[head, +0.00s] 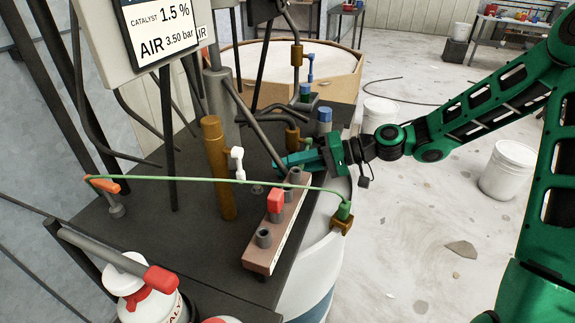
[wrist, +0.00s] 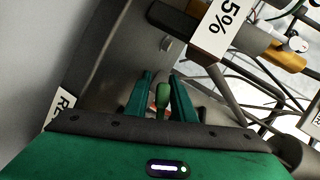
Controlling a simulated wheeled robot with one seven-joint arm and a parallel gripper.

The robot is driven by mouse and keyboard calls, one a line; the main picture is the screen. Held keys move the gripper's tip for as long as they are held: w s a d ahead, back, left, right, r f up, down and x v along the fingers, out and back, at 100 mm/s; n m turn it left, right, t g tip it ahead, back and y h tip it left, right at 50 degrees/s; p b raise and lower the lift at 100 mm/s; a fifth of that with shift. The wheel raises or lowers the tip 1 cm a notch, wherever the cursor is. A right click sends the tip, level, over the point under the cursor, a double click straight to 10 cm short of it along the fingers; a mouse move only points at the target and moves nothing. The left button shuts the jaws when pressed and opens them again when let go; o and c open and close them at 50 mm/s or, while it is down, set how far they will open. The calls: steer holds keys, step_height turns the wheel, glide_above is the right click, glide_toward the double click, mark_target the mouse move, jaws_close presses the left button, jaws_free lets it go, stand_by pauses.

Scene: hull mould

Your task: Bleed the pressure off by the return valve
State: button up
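My gripper (head: 279,163) is over the dark pump table, left of its wrist in the head view. In the wrist view its two green fingers (wrist: 162,88) stand apart on either side of a dark green rounded handle (wrist: 163,97), with gaps showing. I cannot tell whether this handle belongs to the return valve. A pale label (wrist: 60,108) beginning with R is partly cut off there. In the head view a red-handled fitting (head: 275,201) sits on a brown block, and an orange handle (head: 104,184) is at the left. The sign (head: 160,28) reads air 3.50 bar.
A green hose (head: 215,180) crosses in front of the gripper to a green fitting (head: 344,210). A brass cylinder (head: 218,168) and a small white valve (head: 237,162) stand left of the gripper. White buckets (head: 508,170) stand on the floor at right.

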steer(key=shift+o, duration=0.3)
steer(key=shift+r, duration=0.1)
steer(key=v, duration=1)
steer(key=shift+d, duration=0.45)
steer(key=shift+w, duration=0.1)
